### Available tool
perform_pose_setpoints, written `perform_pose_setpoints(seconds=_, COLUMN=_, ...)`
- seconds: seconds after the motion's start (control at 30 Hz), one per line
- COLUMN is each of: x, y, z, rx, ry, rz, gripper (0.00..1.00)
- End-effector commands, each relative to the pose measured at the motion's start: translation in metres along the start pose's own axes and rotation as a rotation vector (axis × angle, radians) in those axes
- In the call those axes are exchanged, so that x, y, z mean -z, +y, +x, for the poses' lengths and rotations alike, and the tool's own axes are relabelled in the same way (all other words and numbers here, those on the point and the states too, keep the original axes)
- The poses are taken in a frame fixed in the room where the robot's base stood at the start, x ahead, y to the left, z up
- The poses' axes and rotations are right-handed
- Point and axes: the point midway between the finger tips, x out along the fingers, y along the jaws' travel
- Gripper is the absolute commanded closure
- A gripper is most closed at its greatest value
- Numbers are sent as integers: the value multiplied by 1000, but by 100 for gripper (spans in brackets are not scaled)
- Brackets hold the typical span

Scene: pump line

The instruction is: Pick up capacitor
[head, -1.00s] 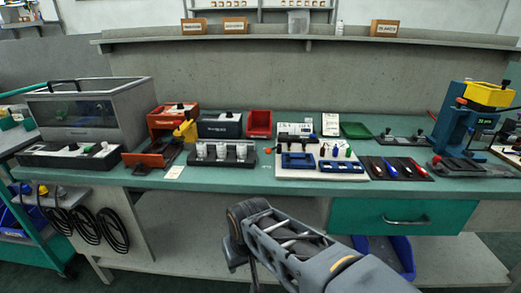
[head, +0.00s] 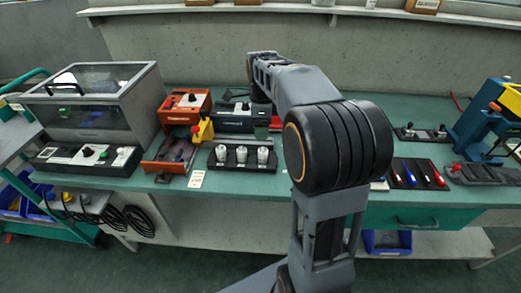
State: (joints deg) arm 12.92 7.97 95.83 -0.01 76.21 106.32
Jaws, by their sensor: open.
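Three white cylindrical parts, which may be capacitors, stand upright in a black rack (head: 241,167) near the bench's front edge in the head view. They are the left white cylinder (head: 222,153), the middle white cylinder (head: 241,154) and the right white cylinder (head: 263,155). No label confirms what they are. My arm rises to the right of the rack and bends back over the bench. Its far end is above the bench's back part, behind the rack. I cannot make out my gripper's fingers there. Nothing visible touches the cylinders.
A grey covered box (head: 95,105) stands at the left. Orange-red units (head: 184,105) and a dark box (head: 236,118) stand behind the rack. My arm hides the bench's centre. A dark tray (head: 418,174) of coloured tools and a blue press (head: 480,125) are at the right.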

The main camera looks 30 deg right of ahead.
Motion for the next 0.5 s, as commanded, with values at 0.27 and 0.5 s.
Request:
perform_pose_setpoints(seconds=0.27, x=4, y=-1, z=50, rx=-3, ry=1, rz=11, gripper=35)
perform_pose_setpoints(seconds=0.5, x=4, y=-1, z=66, rx=0, ry=0, rz=7, gripper=35)
